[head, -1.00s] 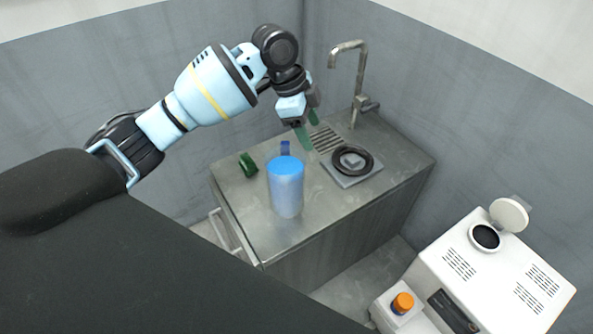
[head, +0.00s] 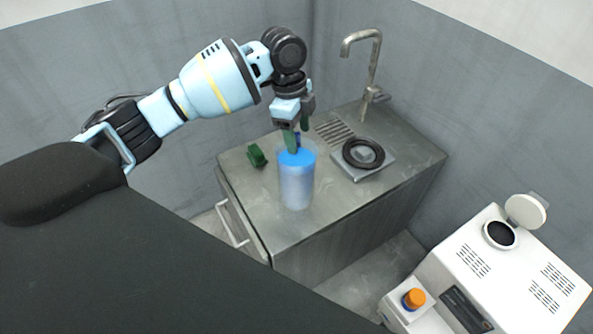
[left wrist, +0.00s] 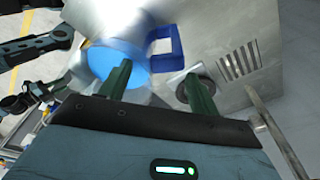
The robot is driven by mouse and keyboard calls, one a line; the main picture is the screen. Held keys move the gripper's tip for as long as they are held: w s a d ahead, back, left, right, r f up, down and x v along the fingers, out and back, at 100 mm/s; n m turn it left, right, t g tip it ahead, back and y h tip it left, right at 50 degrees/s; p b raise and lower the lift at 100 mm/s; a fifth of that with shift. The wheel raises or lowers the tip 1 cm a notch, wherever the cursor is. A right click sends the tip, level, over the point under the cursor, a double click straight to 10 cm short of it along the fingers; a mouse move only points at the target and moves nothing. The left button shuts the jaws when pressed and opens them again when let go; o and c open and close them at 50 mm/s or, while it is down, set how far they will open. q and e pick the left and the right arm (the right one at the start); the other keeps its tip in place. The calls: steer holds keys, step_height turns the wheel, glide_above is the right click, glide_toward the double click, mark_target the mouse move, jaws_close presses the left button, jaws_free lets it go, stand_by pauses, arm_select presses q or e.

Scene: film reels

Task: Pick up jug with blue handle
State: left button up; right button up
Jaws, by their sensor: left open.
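The jug (head: 297,183) stands upright on the grey counter, a clear cylinder holding blue liquid. Its blue handle (left wrist: 163,47) is on the jug's far side in the head view, mostly hidden behind my fingers. My left gripper (head: 298,140) is open, pointing down at the jug's handle side. In the left wrist view the jug (left wrist: 112,62) is at upper left and the handle sits just beyond and between the two green fingers of my left gripper (left wrist: 157,76). The fingers look empty. My right gripper is not in view.
A small green object (head: 257,155) lies left of the jug. A black ring on a grey plate (head: 378,171), a drain grille (head: 334,132) and a tap (head: 371,75) are to the right. A white machine (head: 495,270) stands at lower right. Walls close off the back.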

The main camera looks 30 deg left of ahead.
mark_target(300, 146)
arm_select(q)
steer(key=f, duration=0.5)
steer(key=shift+d, duration=0.35)
steer(key=shift+w+r, duration=0.1)
steer(key=shift+r, duration=0.05)
steer(key=c, duration=1.2)
